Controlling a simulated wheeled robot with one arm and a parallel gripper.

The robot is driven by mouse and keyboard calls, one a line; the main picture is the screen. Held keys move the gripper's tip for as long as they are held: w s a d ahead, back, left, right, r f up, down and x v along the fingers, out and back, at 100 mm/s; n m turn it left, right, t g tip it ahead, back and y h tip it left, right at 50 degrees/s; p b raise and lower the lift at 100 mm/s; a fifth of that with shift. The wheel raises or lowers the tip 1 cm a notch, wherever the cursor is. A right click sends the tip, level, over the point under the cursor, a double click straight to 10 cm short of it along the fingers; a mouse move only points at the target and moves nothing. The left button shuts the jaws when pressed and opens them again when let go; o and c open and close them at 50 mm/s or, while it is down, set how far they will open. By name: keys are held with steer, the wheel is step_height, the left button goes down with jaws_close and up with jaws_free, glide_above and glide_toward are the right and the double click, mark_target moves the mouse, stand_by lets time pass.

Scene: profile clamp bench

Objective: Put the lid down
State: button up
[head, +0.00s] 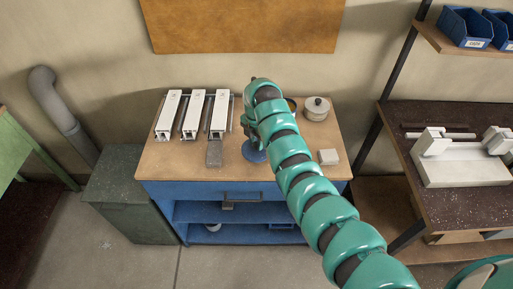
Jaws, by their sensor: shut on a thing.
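A round blue disc, seemingly the lid (254,152), shows over the front middle of the bench top, partly hidden by my arm. My gripper (249,134) is left of my arm's bend, right at the lid. It is small and dark here, with its fingertips hard to make out, and it is shut on the lid. I cannot tell whether the lid touches the bench top. A round grey pot (317,108) with a dark knob on top stands at the back right of the bench. A dark round thing with an orange inside (291,105) is half hidden behind my arm.
The bench (166,161) has a wooden top and blue shelves. Several white profile clamps (193,115) stand at its left, with a grey flat tool (214,153) in front. A small white block (328,157) lies at the right.

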mark_target(256, 142)
steer(key=shift+w+f, duration=0.3)
steer(key=shift+f, duration=0.25)
steer(key=shift+f+p, duration=0.45)
steer(key=shift+f, duration=1)
steer(key=shift+f, duration=0.1)
steer(key=o, duration=1)
steer(key=shift+w+r, duration=0.1)
steer(key=shift+r, duration=0.15)
